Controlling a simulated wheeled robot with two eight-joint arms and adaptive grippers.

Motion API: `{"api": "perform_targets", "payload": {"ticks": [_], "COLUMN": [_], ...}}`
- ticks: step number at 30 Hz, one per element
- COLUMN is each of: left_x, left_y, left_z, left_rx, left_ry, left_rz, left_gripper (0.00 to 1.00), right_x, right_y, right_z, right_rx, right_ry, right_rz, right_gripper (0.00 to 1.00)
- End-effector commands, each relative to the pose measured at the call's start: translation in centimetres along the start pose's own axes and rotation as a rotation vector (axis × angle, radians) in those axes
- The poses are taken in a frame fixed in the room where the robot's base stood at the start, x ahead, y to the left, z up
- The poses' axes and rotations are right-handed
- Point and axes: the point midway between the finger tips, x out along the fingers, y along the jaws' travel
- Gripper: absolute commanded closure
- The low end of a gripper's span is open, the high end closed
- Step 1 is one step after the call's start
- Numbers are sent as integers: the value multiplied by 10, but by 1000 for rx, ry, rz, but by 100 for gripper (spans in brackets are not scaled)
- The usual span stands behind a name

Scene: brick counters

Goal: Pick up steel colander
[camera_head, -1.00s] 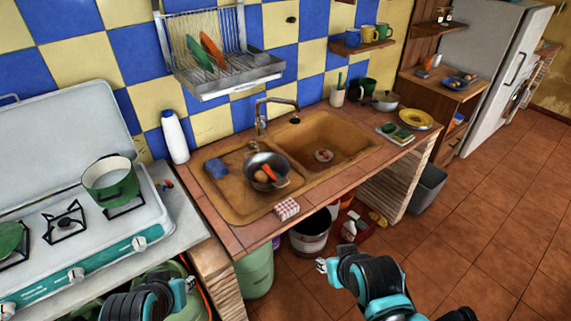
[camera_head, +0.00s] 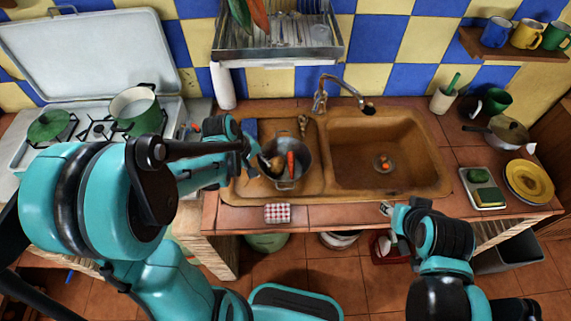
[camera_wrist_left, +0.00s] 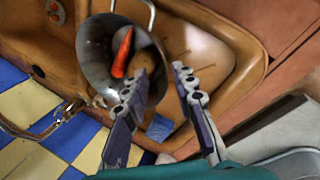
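The steel colander (camera_head: 301,178) sits on the drainboard left of the sink basin in the head view, holding a carrot (camera_head: 290,162) and a brownish round item. It also shows in the left wrist view (camera_wrist_left: 97,58). My left gripper (camera_head: 262,162) is at the colander's left side. In the left wrist view my left gripper (camera_wrist_left: 161,76) is open, one finger overlapping the colander's near rim and the other outside it over the drainboard. I cannot tell whether either touches. My right gripper (camera_head: 388,210) is low before the counter's front edge, its fingers too small to read.
A blue sponge (camera_wrist_left: 159,128) lies near my left gripper. A red checkered box (camera_head: 278,214) is at the front edge. The dish rack (camera_head: 275,45) hangs above. The stove with a green pot (camera_head: 137,112) is left.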

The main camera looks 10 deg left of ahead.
Motion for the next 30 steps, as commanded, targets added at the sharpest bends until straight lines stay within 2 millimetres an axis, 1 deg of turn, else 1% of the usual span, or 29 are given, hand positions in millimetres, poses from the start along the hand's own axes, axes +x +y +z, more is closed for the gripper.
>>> {"api": "perform_targets", "payload": {"ticks": [1,8,12,15,18,24,25,26,27,28,30], "left_x": [8,36,59,71,75,75,75,75,75,75,75], "left_y": [-1,-2,-2,-2,-2,-1,-1,-1,-1,-1,-1], "left_z": [0,-3,-7,-7,-7,-7,-7,-7,-7,-7,-7], "left_rx": [-4,-2,-1,-1,-1,-1,-1,-1,-1,-1,-1], "left_ry": [-2,-2,-1,-1,-1,-1,-1,0,0,0,0], "left_rz": [0,0,0,1,1,1,1,1,1,1,1], "left_gripper": [73,73,73,73,73,73,79,87,97,100,100], "right_x": [3,12,20,23,24,23,23,23,23,23,23], "right_y": [0,0,0,0,0,0,0,0,0,0,0], "right_z": [2,9,15,17,17,16,16,16,16,16,16], "right_rx": [0,0,0,0,0,0,0,0,0,0,0], "right_ry": [0,0,0,0,0,0,0,0,0,0,0], "right_rz": [0,0,0,0,0,0,0,0,0,0,0], "right_gripper": [60,60,60,60,60,60,60,60,60,60,60]}}
